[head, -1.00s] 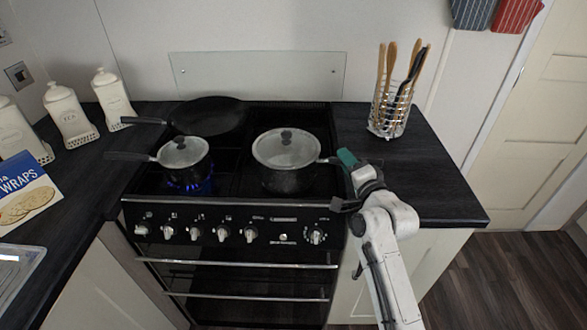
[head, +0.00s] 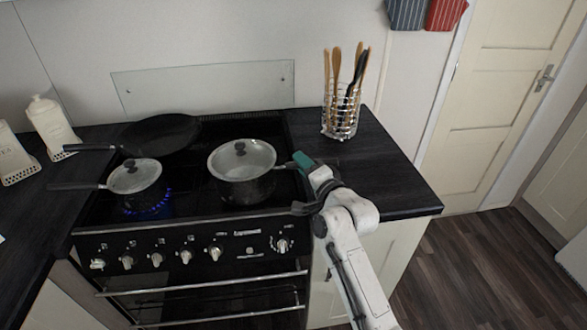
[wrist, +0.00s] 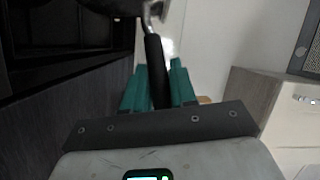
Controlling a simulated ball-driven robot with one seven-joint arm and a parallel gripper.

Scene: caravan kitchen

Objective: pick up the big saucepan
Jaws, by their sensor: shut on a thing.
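The big saucepan (head: 240,188), dark-sided with a pale lid and black knob, is at the right side of the hob in the head view. Its handle points right, towards my gripper (head: 303,163). In the wrist view the black handle (wrist: 155,60) runs between the teal fingers of my gripper (wrist: 158,88), which are shut on it. A bit of the pan shows at that view's top edge. I cannot tell whether the pan's base touches the hob.
A smaller lidded saucepan (head: 135,178) sits over a lit blue flame at front left. A black frying pan (head: 160,133) is behind it. A utensil holder (head: 341,118) stands on the right worktop (head: 390,175), whose front is clear. White canisters stand at left.

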